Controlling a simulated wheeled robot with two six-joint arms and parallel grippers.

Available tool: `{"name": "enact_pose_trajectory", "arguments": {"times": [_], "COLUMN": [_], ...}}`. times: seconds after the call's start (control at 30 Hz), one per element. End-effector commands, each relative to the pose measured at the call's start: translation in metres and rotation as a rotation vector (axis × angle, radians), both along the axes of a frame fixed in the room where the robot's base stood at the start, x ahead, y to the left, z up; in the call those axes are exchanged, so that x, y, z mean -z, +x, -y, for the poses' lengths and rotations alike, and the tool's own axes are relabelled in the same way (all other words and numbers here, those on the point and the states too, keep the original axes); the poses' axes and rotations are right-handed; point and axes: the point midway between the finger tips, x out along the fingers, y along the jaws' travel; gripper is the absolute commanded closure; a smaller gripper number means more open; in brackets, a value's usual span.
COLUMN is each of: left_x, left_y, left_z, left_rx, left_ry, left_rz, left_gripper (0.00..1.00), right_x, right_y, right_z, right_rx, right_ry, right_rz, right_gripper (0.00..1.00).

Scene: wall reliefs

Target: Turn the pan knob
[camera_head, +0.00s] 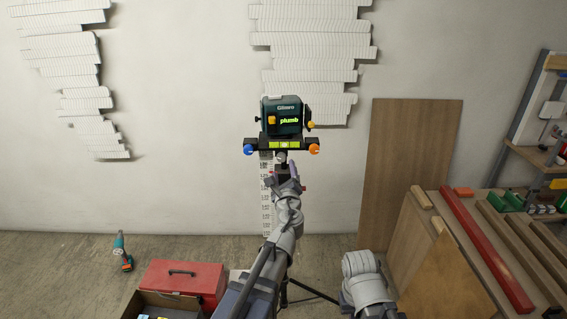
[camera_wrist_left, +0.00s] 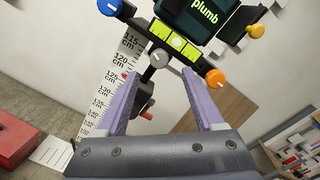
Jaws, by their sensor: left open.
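A dark green laser level (camera_head: 282,116) marked "plumb" sits on a black bar (camera_head: 262,144) with a bubble vial, on a tripod. The bar has a blue knob (camera_head: 249,149) at its left end and an orange knob (camera_head: 314,149) at its right end. A grey knob (camera_wrist_left: 158,57) is under the bar's middle. No label shows which is the pan knob. My left gripper (camera_head: 283,168) is open just below the bar. In the left wrist view, its purple fingers (camera_wrist_left: 161,76) lie either side of the grey knob's line, with no visible contact. My right gripper is not visible.
A red crank (camera_wrist_left: 147,113) is lower on the tripod, beside a ruled scale (camera_head: 266,200). A red toolbox (camera_head: 180,279) and a drill (camera_head: 121,252) are at the lower left. A brown board (camera_head: 410,160) leans on the wall, and a workbench (camera_head: 480,240) stands at right.

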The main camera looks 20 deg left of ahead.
Motion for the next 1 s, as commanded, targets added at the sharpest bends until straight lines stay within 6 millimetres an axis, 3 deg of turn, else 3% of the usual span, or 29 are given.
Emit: {"name": "enact_pose_trajectory", "arguments": {"times": [0.4,0.73,1.0], "left_x": [0.000,0.000,0.000], "left_y": [0.059,0.062,0.062], "left_z": [-0.020,-0.022,-0.022], "left_rx": [-0.002,-0.001,-0.001], "left_ry": [-0.002,-0.003,-0.003], "left_rz": [0.000,0.000,0.000], "left_gripper": [0.31,0.31,0.61], "right_x": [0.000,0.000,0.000], "right_y": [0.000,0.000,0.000], "right_z": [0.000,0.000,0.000], "right_rx": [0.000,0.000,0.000], "right_ry": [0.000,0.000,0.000], "right_rz": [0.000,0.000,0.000], "right_gripper": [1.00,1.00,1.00]}}
